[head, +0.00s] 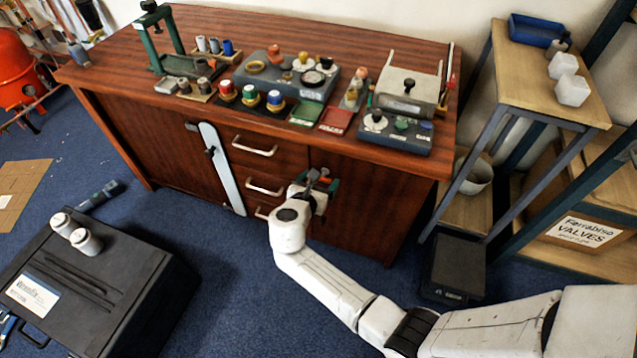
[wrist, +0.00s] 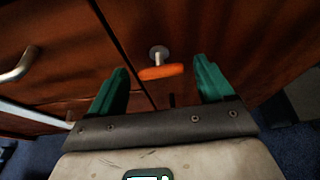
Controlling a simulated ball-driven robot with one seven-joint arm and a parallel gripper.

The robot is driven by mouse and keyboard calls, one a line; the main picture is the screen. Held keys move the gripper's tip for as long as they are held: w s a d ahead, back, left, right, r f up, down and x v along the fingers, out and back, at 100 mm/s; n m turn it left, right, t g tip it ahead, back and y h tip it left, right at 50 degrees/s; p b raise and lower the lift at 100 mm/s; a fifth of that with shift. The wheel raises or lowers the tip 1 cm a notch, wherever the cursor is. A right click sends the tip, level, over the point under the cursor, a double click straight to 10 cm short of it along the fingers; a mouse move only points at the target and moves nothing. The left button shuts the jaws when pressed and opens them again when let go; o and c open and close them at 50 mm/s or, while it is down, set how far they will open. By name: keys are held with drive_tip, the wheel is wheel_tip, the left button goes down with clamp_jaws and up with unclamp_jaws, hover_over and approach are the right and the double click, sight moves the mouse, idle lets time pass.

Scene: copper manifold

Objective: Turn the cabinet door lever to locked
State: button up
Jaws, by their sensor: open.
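The orange lever (wrist: 161,72) sits on a round metal mount on the wooden cabinet door (head: 365,205), right of the drawers. A bit of orange also shows between my fingers in the head view. My gripper (wrist: 161,64) is open, its green fingers on either side of the lever, with clear gaps; no contact shows. In the head view my gripper (head: 322,180) is close to the cabinet front and partly covers the lever.
Drawer handles (head: 264,187) stick out left of my gripper; one also shows in the wrist view (wrist: 20,64). A white panel with black clamps (head: 222,165) stands further left. A black case (head: 95,285) lies on the floor. A shelf stand (head: 550,95) is at right.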

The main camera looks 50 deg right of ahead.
drive_tip(key=shift+c, duration=0.4)
drive_tip(key=c, duration=1)
drive_tip(key=shift+o, duration=0.2)
drive_tip(key=shift+s, duration=0.1)
drive_tip(key=m, duration=0.1)
drive_tip(key=m+t+b, duration=0.2)
drive_tip(key=shift+s+d+f+y, duration=0.15)
drive_tip(key=shift+s+f+y, duration=0.1)
drive_tip(key=shift+y, duration=0.05)
drive_tip(key=m+t+b, duration=0.1)
drive_tip(key=m+b, duration=0.2)
drive_tip(key=b, duration=0.4)
drive_tip(key=f+m+t+h+b, duration=0.1)
drive_tip(key=m+t+b, duration=0.1)
drive_tip(key=m+b, duration=0.2)
drive_tip(key=m+t+b, duration=0.2)
drive_tip(key=m+b, duration=0.1)
drive_tip(key=b, duration=0.7)
drive_tip(key=shift+s+d+f, duration=0.2)
drive_tip(key=shift+s, duration=0.2)
drive_tip(key=shift+r+m+b, duration=0.1)
drive_tip(key=shift+m+b, duration=0.2)
drive_tip(key=shift+m, duration=0.1)
